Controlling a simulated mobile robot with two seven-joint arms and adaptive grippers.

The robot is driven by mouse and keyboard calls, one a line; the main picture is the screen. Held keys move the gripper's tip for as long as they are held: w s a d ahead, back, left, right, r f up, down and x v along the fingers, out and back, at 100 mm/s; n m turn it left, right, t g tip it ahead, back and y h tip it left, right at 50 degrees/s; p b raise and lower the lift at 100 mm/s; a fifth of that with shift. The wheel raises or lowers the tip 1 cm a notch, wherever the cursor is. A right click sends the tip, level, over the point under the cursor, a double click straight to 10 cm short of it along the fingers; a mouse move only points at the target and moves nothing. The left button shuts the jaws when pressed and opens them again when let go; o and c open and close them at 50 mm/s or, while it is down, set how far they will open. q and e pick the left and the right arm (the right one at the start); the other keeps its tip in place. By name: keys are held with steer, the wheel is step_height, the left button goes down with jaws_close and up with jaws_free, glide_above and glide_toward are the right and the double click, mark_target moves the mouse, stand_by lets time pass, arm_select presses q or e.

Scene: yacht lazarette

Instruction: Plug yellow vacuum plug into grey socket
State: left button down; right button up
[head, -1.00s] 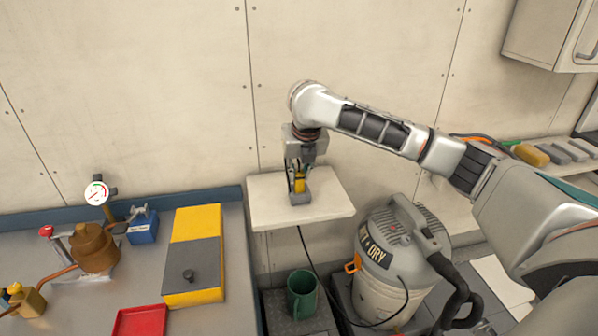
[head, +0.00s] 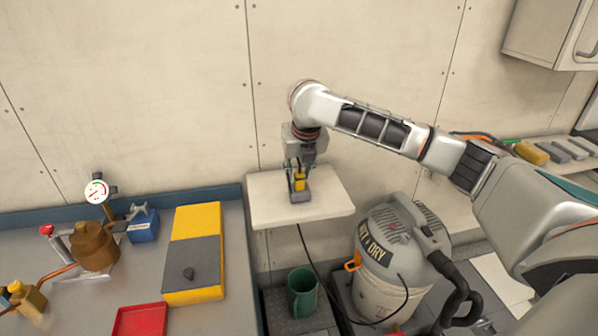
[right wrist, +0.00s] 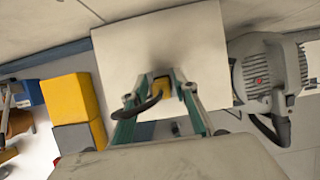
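The yellow vacuum plug (head: 299,182) is upright between the fingers of my right gripper (head: 298,178), directly over the grey socket (head: 300,197) on the white shelf. The plug's lower end meets the socket's top in the head view; I cannot tell how deep it sits. In the right wrist view the plug (right wrist: 162,88) shows between the fingertips (right wrist: 164,76), and its dark cable (right wrist: 142,106) curls past the left finger. The gripper looks closed on the plug. The socket is mostly hidden there. My left gripper is out of view.
The white shelf (head: 265,212) has free room around the socket. A yellow and grey box (head: 192,262) and red tray (head: 140,322) sit on the left bench.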

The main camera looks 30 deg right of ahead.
stand_by(0.3)
steer(key=v, duration=1.2)
steer(key=s+a+f+m+t+y, duration=0.2)
steer(key=s+a+f+m, duration=0.25)
steer(key=a+f, duration=0.45)
steer(key=s+a+f+m+t+y, duration=0.15)
steer(key=s+a+f+m, duration=0.35)
steer(key=f, duration=0.7)
steer(key=s+d+f+m+h, duration=0.3)
steer(key=s+d+f+m, duration=0.1)
steer(key=s+d+m, duration=0.5)
steer(key=s+d+f+m+h, duration=0.4)
steer(key=s+d+m, duration=0.4)
steer(key=s+d, duration=0.2)
steer(key=w+a+f+m+t+y, duration=0.1)
steer(key=a+f+y, duration=0.5)
steer(key=a+f, duration=0.7)
step_height(320, 180, down, 3)
steer(key=shift+a+f+m+t+y, duration=0.25)
steer(key=shift+a+m+t+y, duration=0.15)
steer(key=shift+m+t, duration=0.4)
